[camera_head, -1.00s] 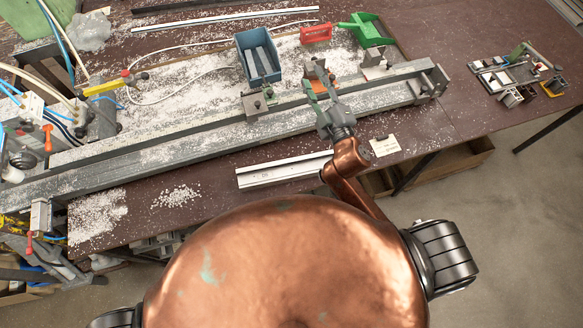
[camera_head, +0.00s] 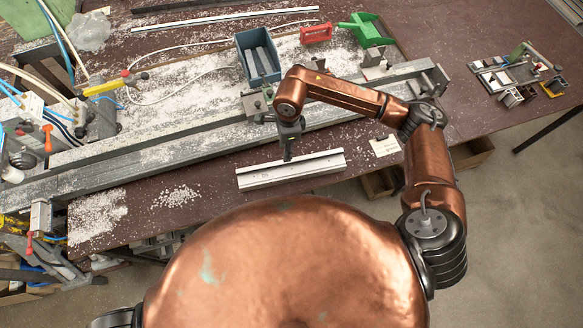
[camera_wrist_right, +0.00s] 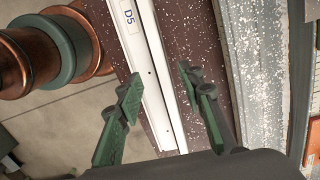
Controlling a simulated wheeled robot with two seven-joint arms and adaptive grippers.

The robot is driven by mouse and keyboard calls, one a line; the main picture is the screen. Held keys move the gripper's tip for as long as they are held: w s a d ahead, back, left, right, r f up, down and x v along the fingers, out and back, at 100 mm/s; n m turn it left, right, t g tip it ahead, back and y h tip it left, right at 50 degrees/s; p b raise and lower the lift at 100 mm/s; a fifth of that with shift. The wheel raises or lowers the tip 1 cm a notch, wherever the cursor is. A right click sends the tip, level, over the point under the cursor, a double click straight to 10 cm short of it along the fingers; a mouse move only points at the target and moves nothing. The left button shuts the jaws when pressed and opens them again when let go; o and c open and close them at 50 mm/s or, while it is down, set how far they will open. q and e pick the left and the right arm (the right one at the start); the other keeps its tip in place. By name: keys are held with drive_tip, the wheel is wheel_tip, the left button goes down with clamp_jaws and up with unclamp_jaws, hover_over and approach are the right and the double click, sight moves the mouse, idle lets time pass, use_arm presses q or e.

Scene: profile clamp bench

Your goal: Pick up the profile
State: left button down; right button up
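The profile (camera_head: 260,178) is a long white rail lying flat on the brown bench near its front edge. In the right wrist view the profile (camera_wrist_right: 152,70) runs lengthwise between the fingers and bears a "D5" label. My right gripper (camera_head: 288,158) points down over the middle of the profile, fingers partly hidden in the head view. In the wrist view the right gripper (camera_wrist_right: 160,78) is open, one green finger on each side of the rail, with visible gaps. Whether the fingertips reach down beside it I cannot tell. My left gripper is not in view.
A long grey clamp rail (camera_head: 150,155) crosses the bench just behind the profile. A blue bin (camera_head: 258,62), a red holder (camera_head: 316,34) and a green scoop (camera_head: 365,30) stand farther back. White chips (camera_head: 176,196) lie left of the profile; a paper note (camera_head: 385,147) lies right.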

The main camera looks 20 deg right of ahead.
sight(292, 169)
drive_tip(key=shift+w+d+f+h, duration=0.1)
drive_tip(key=shift+w+d+h, duration=0.1)
drive_tip(key=shift+d, duration=0.2)
drive_tip(key=shift+w+d+h, duration=0.1)
drive_tip(key=shift+d+h, duration=0.1)
drive_tip(key=shift+d, duration=0.2)
drive_tip(key=shift+d+f, duration=0.15)
drive_tip(key=shift+f, duration=0.2)
drive_tip(key=f, duration=0.2)
drive_tip(key=f+p, duration=0.1)
drive_tip(key=f, duration=0.1)
drive_tip(key=s+f+p, duration=0.1)
drive_tip(key=f, duration=0.1)
drive_tip(key=shift+w+f, duration=0.1)
drive_tip(key=shift+f, duration=0.3)
clamp_jaws()
drive_tip(key=shift+a, duration=0.2)
